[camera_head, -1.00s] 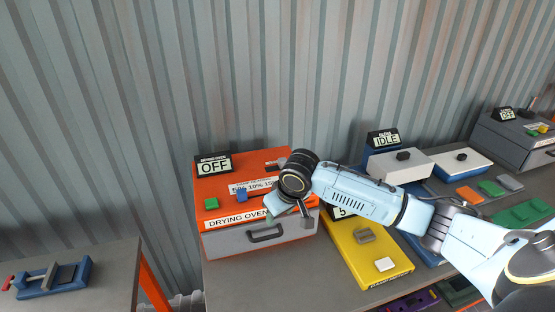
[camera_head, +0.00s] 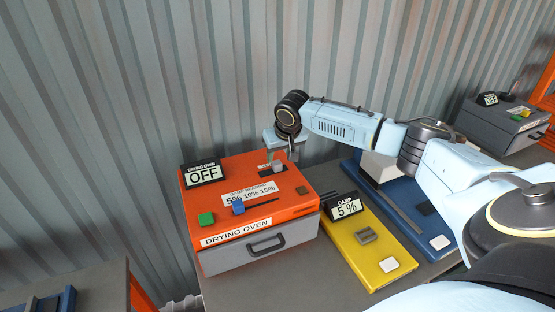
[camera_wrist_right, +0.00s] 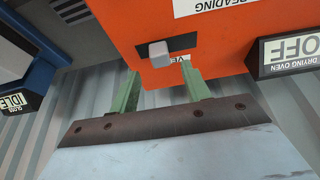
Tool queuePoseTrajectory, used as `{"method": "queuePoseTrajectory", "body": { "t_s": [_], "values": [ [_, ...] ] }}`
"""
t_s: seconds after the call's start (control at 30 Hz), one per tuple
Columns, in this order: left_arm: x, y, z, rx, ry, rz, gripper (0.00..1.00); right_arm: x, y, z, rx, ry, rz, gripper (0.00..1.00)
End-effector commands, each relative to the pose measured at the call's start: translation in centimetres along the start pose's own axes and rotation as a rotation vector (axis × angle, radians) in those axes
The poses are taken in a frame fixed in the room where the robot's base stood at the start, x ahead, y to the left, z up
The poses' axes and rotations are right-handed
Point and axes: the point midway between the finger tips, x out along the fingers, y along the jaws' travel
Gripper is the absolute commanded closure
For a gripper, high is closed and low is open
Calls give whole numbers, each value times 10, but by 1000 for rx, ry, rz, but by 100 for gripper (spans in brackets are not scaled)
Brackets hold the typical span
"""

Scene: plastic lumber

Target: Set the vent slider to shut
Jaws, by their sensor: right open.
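The drying oven (camera_head: 262,199) is an orange box with a grey front. At the back right of its top is a small grey slider knob (camera_head: 278,167). My right gripper (camera_head: 281,158) is open over the back of the oven top. In the wrist view its green fingers (camera_wrist_right: 160,70) are apart, with the knob in line with the gap, just past the tips. Whether they touch it I cannot tell. My left gripper is out of view.
A blue knob (camera_head: 238,208), a green button (camera_head: 206,219) and a brown knob (camera_head: 302,190) also sit on the oven top. The OFF display (camera_head: 202,174) stands at its back left. A yellow damp meter (camera_head: 372,255) reading 5 % stands close on the right.

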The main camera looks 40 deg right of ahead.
Motion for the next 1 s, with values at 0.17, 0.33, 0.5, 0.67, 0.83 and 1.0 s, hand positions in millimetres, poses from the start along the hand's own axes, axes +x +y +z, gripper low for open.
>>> {"method": "queuePoseTrajectory", "body": {
  "t_s": [0.17, 0.33, 0.5, 0.67, 0.83, 1.0],
  "values": [
    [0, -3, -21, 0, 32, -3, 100, 27, 0, 0, 1, 0, 0, 53],
    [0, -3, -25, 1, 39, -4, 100, 39, 0, 0, -1, 1, 0, 53],
    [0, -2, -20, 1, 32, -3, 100, 42, 0, 0, -1, 2, 0, 53],
    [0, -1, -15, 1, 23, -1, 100, 42, 0, 0, -2, 2, 0, 53],
    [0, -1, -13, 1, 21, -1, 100, 42, 0, 0, -1, 2, 0, 72],
    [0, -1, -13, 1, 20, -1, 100, 42, 0, 0, -1, 2, 0, 95]
  ]
}}
